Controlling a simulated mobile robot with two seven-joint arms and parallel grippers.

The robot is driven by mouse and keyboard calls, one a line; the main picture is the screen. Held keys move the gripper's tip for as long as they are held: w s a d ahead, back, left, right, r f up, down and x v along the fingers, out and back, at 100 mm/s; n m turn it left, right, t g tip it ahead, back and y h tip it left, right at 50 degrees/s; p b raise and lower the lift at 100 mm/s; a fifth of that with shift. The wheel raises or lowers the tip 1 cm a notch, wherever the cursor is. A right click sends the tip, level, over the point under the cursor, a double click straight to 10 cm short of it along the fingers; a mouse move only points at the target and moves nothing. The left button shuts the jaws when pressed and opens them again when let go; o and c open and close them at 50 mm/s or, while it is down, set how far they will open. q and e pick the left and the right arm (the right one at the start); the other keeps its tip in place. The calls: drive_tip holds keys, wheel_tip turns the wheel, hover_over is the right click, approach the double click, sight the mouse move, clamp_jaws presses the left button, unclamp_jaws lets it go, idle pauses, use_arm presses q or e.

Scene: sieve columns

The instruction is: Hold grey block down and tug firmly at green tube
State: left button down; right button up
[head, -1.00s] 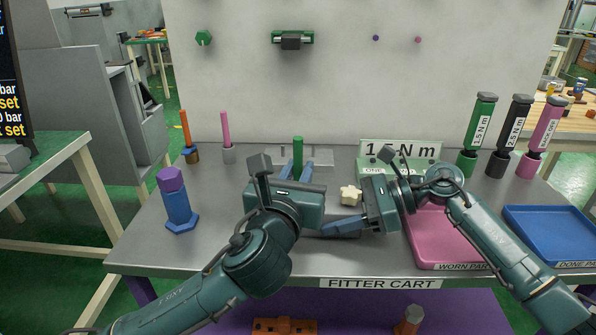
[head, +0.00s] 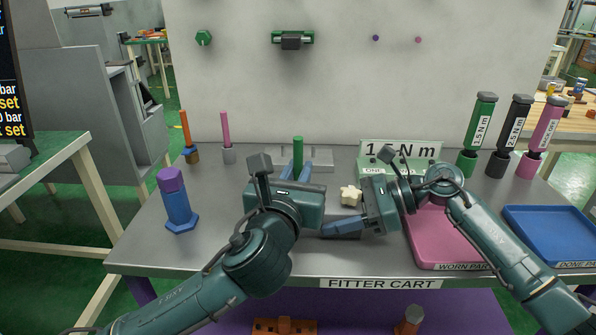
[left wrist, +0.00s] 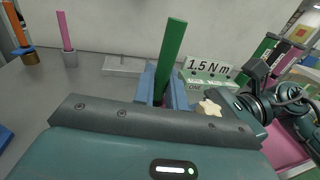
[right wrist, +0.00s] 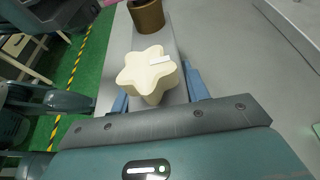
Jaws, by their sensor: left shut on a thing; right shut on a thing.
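The green tube (head: 298,150) stands upright in the head view and looks tilted in the left wrist view (left wrist: 170,58). My left gripper (head: 296,173) is shut on it, with its blue fingers on either side. The tube's lower end is hidden by the gripper. The grey block (right wrist: 118,62) shows as a long bar in the right wrist view, with a cream star knob (right wrist: 150,72) and a brown cylinder (right wrist: 148,16) on it. My right gripper (head: 325,229) is shut on the block from the right. The left arm hides most of the block in the head view.
The pink worn-parts tray (head: 428,250) and blue done-parts tray (head: 550,228) lie at right. A purple-topped blue piece (head: 178,205) stands at left. Orange (head: 186,130) and pink (head: 226,128) rods stand at back left. Several torque drivers (head: 482,130) stand at back right.

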use_arm(q)
drive_tip(key=shift+r, duration=0.15)
use_arm(e)
drive_tip(key=shift+s+f, duration=0.1)
drive_tip(key=shift+f, duration=0.2)
use_arm(q)
drive_tip(key=c, duration=1.3)
unclamp_jaws()
drive_tip(key=shift+f, duration=0.2)
drive_tip(key=shift+c, duration=0.2)
drive_tip(key=s+a, duration=0.2)
drive_tip(key=s, duration=1)
drive_tip(key=shift+a, duration=0.15)
use_arm(e)
drive_tip(key=o, duration=0.7)
use_arm(q)
drive_tip(key=shift+w, duration=0.1)
use_arm(e)
drive_tip(key=o, duration=0.5)
drive_tip(key=shift+r, duration=0.2)
